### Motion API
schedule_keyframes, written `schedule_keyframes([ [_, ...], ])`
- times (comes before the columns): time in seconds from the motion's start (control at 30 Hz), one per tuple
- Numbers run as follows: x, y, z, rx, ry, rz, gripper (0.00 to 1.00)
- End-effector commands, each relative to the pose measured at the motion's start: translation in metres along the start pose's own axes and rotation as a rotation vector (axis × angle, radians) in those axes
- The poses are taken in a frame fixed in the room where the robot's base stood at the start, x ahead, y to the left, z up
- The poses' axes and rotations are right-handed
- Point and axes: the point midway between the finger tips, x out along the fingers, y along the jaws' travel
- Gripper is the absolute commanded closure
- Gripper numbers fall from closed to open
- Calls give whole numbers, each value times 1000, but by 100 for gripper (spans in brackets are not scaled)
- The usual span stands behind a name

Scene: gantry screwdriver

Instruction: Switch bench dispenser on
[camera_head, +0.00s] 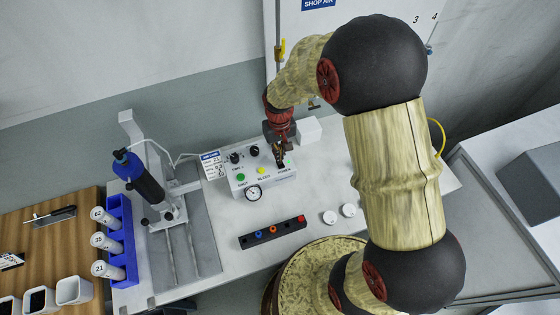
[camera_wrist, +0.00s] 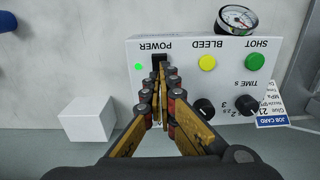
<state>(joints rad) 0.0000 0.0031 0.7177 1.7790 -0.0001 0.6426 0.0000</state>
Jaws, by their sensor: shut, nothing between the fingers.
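The bench dispenser (camera_head: 247,167) is a white box on the bench in the head view; its panel (camera_wrist: 230,85) appears upside down in the wrist view. It carries a green SHOT button (camera_wrist: 255,62), a yellow BLEED button (camera_wrist: 207,62), black knobs (camera_wrist: 204,107) and a black POWER switch (camera_wrist: 158,60). A small green light (camera_wrist: 138,67) glows beside the POWER switch. My gripper (camera_head: 281,163) is shut and empty, with its fingertips (camera_wrist: 161,72) right at the switch. I cannot tell whether they touch. The fingers partly hide the switch.
A pressure gauge (camera_head: 254,192) sits at the dispenser's front edge. A white block (camera_wrist: 88,119) stands close beside the dispenser. A job card (camera_head: 212,165), a black strip with coloured rings (camera_head: 273,232) and a syringe stand (camera_head: 177,214) are also on the bench.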

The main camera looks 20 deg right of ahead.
Motion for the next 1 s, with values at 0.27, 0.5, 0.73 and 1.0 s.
schedule_keyframes([
  [0.27, -24, 0, 0, 0, 1, 0, 100],
  [0.5, -41, 0, -1, 0, 2, 0, 100],
  [0.73, -52, 0, 0, 0, 1, 0, 100],
  [1.0, -50, 0, 0, 0, 1, 0, 100],
])
